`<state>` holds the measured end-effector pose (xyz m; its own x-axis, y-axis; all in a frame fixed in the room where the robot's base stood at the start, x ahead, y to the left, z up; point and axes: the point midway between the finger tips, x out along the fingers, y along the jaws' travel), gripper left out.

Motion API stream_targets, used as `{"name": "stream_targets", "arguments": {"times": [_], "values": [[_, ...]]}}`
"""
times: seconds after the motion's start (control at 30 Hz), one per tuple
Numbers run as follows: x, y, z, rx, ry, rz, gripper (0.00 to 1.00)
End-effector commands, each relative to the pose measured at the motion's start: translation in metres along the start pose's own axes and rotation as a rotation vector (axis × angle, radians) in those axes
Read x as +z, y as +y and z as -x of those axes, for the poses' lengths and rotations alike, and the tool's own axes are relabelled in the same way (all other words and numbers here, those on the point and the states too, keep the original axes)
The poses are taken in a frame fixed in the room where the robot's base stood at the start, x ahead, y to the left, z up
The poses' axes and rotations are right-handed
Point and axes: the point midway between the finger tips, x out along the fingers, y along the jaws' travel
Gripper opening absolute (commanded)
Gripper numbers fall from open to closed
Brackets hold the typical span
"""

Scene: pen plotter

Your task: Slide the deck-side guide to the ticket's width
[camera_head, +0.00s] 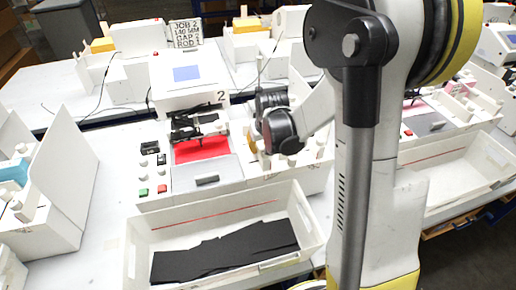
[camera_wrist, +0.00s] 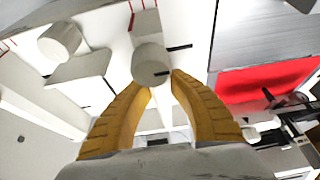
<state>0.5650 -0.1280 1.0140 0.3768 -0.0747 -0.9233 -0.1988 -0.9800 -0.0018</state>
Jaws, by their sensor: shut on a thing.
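A white round knob (camera_wrist: 150,64) on a pale block sits between the yellow fingertips of my gripper (camera_wrist: 161,82) in the wrist view. The fingers are closed on it, and it seems to be the handle of the deck-side guide. In the head view my gripper (camera_head: 255,146) is at the right side of plotter 2 (camera_head: 190,95), mostly hidden by my arm, and the knob cannot be made out. A red sheet (camera_head: 202,149) lies on the deck beside it; it also shows in the wrist view (camera_wrist: 240,84). The ticket (camera_head: 186,33) stands behind, reading JOB 2 and apparently 140 MM.
A white tray (camera_head: 138,262) with black sheets (camera_head: 225,255) stands in front of the plotter. Green and red buttons (camera_head: 152,190) are on the plotter's left front. Another white knob (camera_wrist: 60,41) is left of my fingers in the wrist view. Similar stations stand on both sides.

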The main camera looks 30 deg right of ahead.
Motion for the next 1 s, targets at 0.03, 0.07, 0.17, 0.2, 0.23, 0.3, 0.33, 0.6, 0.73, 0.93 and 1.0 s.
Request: {"name": "stream_targets", "arguments": {"times": [0.03,0.07,0.17,0.2,0.23,0.3,0.33,0.6,0.73,0.93,1.0], "values": [[0.001,0.000,0.000,0.001,-0.002,0.001,0.00],[0.001,0.000,0.000,0.001,-0.002,0.001,0.00],[0.001,0.000,0.000,0.001,-0.002,0.001,0.44],[0.001,0.000,0.000,0.001,-0.002,0.001,0.44],[0.001,0.000,0.000,0.001,-0.002,0.001,0.44],[0.001,0.000,0.000,0.001,-0.002,0.001,0.44],[0.000,0.000,0.000,0.001,-0.001,0.001,0.44],[0.000,0.000,0.011,0.001,-0.001,0.000,0.44],[0.001,0.000,0.033,0.001,-0.001,0.000,0.44],[0.001,0.000,0.075,0.001,-0.001,0.000,0.44],[0.001,0.000,0.088,0.001,-0.001,0.000,0.44]]}}
